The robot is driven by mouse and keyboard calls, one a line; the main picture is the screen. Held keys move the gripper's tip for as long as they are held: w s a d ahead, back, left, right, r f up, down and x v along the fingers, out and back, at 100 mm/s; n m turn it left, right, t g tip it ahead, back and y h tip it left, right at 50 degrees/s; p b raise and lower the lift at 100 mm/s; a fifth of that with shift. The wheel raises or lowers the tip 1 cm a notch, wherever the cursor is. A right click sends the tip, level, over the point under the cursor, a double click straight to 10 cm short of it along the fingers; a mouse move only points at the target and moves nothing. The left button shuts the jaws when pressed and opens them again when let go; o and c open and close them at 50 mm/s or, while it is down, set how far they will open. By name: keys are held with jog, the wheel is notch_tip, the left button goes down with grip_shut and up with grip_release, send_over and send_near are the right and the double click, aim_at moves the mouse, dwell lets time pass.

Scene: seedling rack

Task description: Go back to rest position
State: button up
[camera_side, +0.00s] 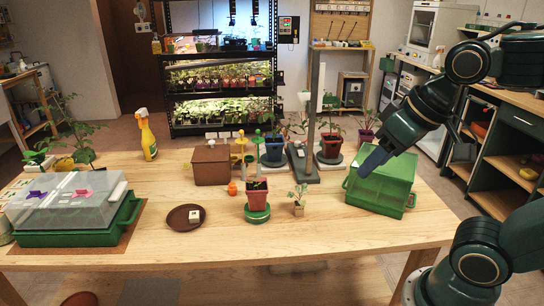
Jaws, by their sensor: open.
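My gripper (373,162) is at the right of the table, pointing down and to the left. Its grey finger overlaps the top left of a green crate (381,191) in the picture. I cannot tell whether it touches the crate. Nothing shows held in it, and its second finger is not clearly seen. My arm comes in from the right edge.
A red pot (257,194) stands on a green saucer, with a small seedling pot (299,208) beside it. A brown saucer (184,217), brown box (211,164), yellow spray bottle (147,136) and clear-lidded green tray (80,237) stand further left. The front table strip is clear.

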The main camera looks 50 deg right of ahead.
jog(key=shift+s+f+n, duration=0.7)
jog(key=shift+s, duration=0.25)
dwell(0.7)
